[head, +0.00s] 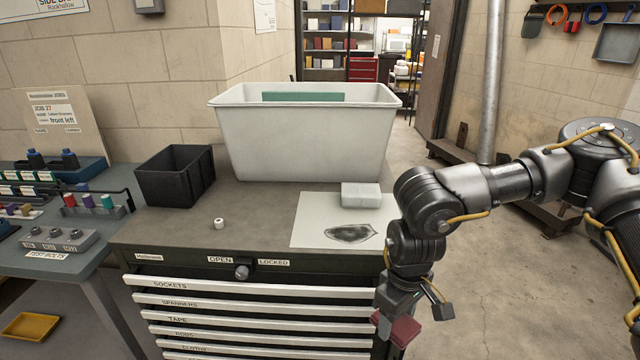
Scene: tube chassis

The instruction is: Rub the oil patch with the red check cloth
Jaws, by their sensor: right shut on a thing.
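The oil patch (350,233) is a dark smear on a pale sheet (312,225) on top of the drawer cabinet. My right gripper (404,322) hangs in front of the cabinet's right front corner, below the top surface and apart from the patch. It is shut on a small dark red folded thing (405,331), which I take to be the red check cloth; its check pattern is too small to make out. My right arm stands just right of the patch. My left gripper is not in view.
A pale grey block (361,195) lies on the sheet behind the patch. A large white bin (305,140) and a black crate (175,177) stand behind. A small white cylinder (219,223) stands left. Several labelled drawers (250,302) are below. The cabinet top's front left is mostly clear.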

